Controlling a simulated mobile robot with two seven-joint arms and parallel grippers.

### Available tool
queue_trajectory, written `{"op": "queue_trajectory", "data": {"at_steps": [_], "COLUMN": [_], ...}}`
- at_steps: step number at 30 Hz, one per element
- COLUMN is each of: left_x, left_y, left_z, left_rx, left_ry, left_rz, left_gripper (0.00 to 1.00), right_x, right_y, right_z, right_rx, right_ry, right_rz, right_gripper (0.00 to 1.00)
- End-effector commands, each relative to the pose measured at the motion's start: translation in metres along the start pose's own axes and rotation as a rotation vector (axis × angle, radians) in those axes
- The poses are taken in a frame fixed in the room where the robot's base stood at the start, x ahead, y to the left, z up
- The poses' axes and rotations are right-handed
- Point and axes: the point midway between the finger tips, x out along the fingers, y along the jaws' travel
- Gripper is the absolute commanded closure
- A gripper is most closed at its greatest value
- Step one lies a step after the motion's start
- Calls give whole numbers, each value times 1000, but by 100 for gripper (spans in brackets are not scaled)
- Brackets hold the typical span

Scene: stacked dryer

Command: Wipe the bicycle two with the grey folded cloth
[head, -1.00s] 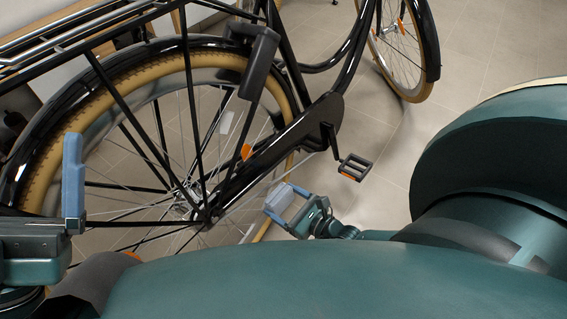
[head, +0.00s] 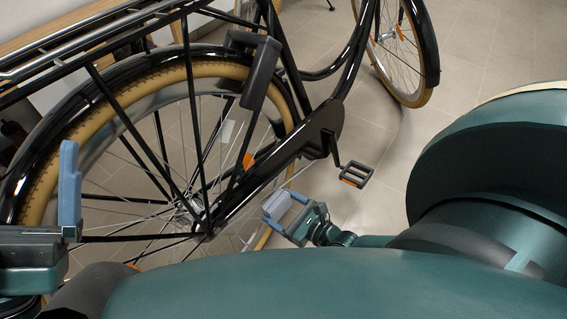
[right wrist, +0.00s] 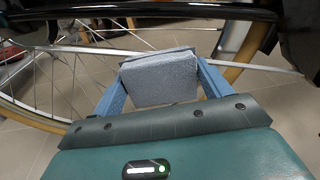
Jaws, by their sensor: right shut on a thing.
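The black bicycle (head: 255,165) with tan tyres fills the left and middle of the head view, its rear wheel nearest me. My right gripper (head: 284,210) is low beside the rear wheel, under the chain case. It is shut on the grey folded cloth (head: 277,203). In the right wrist view the cloth (right wrist: 160,78) sits between the two blue fingers, in front of the spokes and tyre; I cannot tell if it touches them. My left gripper (head: 70,190) shows one upright blue finger at the left, in front of the rear tyre; its other finger is not clear.
The pedal (head: 355,174) sticks out just above and right of my right gripper. A rear carrier (head: 85,42) and black frame tubes stand over the wheel. A wooden surface (head: 60,38) is behind at upper left. Tiled floor (head: 480,50) is open at the upper right.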

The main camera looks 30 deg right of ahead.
Motion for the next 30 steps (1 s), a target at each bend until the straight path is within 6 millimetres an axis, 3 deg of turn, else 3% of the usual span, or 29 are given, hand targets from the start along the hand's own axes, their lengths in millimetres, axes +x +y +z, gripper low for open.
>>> {"op": "queue_trajectory", "data": {"at_steps": [21, 30], "left_x": [0, 0], "left_y": [0, 0], "left_z": [0, 0], "left_rx": [0, 0], "left_ry": [-1, -1], "left_rz": [0, 0], "left_gripper": [2, 2], "right_x": [13, 12], "right_y": [0, -23], "right_z": [0, -8], "right_rx": [1, -3], "right_ry": [0, 1], "right_rz": [0, 0], "right_gripper": [48, 48]}}
